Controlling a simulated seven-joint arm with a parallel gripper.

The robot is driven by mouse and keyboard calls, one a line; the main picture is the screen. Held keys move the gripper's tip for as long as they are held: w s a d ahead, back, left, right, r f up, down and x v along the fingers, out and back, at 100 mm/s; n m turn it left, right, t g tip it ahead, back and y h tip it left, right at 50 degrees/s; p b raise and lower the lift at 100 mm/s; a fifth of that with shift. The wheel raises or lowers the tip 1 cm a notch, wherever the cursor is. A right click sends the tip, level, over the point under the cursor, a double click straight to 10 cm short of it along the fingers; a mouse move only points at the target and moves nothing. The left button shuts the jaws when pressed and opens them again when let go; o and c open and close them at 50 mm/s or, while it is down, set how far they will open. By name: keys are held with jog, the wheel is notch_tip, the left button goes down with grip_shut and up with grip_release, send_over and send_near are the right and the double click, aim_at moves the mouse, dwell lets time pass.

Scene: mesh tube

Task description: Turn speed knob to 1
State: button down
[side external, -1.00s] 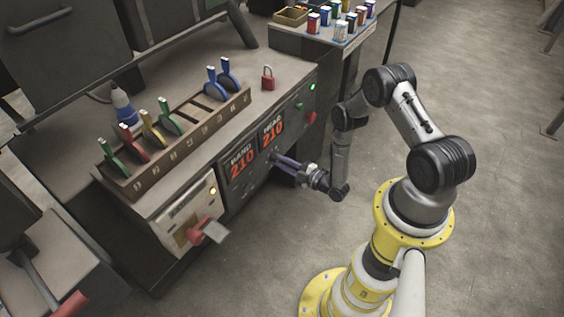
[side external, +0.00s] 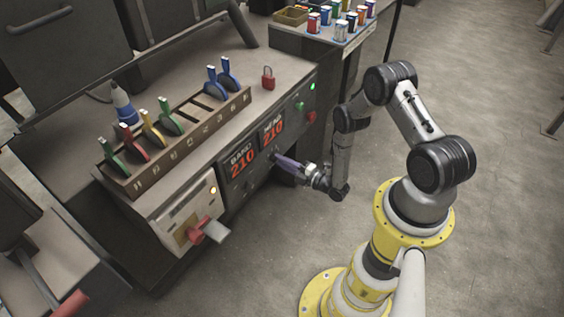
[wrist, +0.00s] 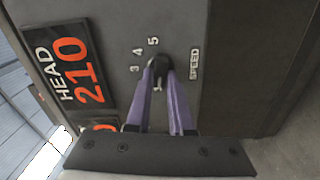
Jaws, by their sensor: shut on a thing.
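The speed knob (wrist: 161,64) is a small dark knob on the grey machine front, beside the SPEED label (wrist: 194,64) in the wrist view. The digits 3, 4 and 5 show to its left and above it. A small pale mark shows below the knob, between the fingers; I cannot tell which setting the knob points to. My gripper (wrist: 160,70) has its two purple fingers shut on the knob, one on each side. In the side external view my gripper (side external: 276,159) reaches the panel below the HEAD display, and the knob is hidden there.
The HEAD 210 display (wrist: 76,68) lies left of the knob; the BAND 210 display (side external: 242,164) is further left along the panel. A red-handled switch (side external: 198,231) sticks out at the left. A green light (side external: 312,87) and red button (side external: 310,117) are at the right.

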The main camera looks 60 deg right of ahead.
jog(key=c, duration=0.8)
grip_release()
jog(key=s, duration=1.4)
